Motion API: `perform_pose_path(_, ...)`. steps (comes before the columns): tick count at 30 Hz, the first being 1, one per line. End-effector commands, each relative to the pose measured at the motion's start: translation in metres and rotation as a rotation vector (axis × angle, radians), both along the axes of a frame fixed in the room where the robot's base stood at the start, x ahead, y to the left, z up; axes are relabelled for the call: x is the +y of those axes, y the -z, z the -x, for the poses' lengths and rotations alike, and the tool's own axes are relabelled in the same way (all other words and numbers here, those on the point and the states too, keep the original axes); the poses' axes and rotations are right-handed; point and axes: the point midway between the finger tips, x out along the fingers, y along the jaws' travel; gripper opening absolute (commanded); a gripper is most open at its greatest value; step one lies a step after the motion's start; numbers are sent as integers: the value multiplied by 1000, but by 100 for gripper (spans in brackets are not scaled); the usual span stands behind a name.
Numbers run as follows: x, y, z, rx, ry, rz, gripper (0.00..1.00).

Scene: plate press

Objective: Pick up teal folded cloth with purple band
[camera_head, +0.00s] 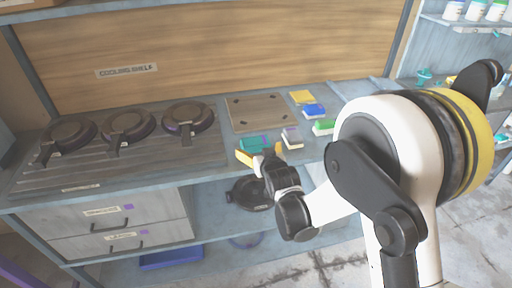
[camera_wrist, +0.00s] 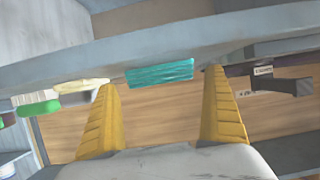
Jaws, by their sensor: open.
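The teal folded cloth (camera_head: 252,144) lies on the worktop near its front edge, in front of the square board; a purplish patch shows at its right end. In the wrist view the teal cloth (camera_wrist: 160,72) appears between the two yellow fingertips, beyond them; no purple band is clear there. My gripper (camera_head: 262,154) is at the worktop's front edge, just in front of the cloth, with its yellow fingers apart. In the wrist view my gripper (camera_wrist: 161,82) is open with nothing between its fingers. I cannot tell the exact gap to the cloth.
A white-and-purple item (camera_head: 291,138) lies close right of the cloth. Green (camera_head: 324,127), blue (camera_head: 314,111) and yellow (camera_head: 302,97) items lie farther right and back. Three dark round pans (camera_head: 128,125) stand left. A square board (camera_head: 258,112) lies behind; a dark round item (camera_head: 250,193) sits below.

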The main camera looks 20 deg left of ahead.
Motion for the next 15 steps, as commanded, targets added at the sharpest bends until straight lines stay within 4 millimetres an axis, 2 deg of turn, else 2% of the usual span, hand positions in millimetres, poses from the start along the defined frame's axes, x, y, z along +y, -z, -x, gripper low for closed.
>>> perform_pose_path(1, 5, 7, -7, 0, 0, 0, 100)
perform_pose_path(6, 14, 12, -23, 0, 0, 0, 100)
perform_pose_path(14, 16, 11, -25, 0, 0, 0, 100)
perform_pose_path(15, 16, 11, -25, 0, 0, 0, 88)
